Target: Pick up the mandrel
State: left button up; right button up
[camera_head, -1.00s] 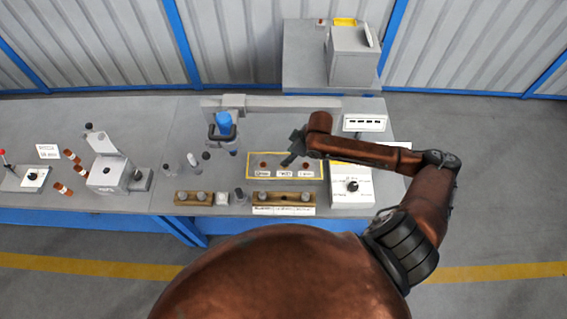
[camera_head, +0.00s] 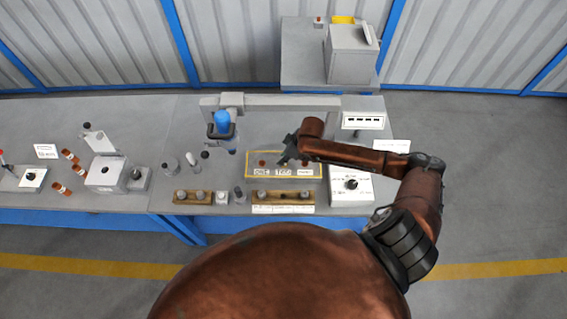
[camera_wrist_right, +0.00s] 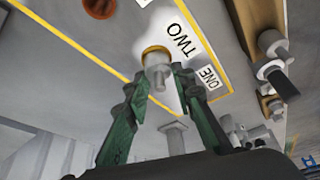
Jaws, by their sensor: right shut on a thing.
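My right gripper (camera_head: 288,150) is over the yellow-bordered mat on the bench in the head view. In the right wrist view its green fingers (camera_wrist_right: 158,84) are shut on a small grey cylindrical piece (camera_wrist_right: 157,73), which appears to be the mandrel. A yellowish ring shows at its far end, near the "TWO" and "ONE" labels. I cannot tell whether the piece touches the mat. In the head view the piece is too small and hidden by the gripper. My left gripper is not in view.
The mat (camera_head: 255,177) carries brown discs. Wooden racks (camera_head: 267,197) with grey knobs stand along the front edge. A blue-topped device (camera_head: 222,123) is to the left, a white control box (camera_head: 350,188) to the right. A grey beam (camera_head: 290,102) runs behind.

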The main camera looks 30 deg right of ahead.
grip_shut()
jog(key=shift+w+r, duration=0.1)
jog(key=shift+r, duration=0.05)
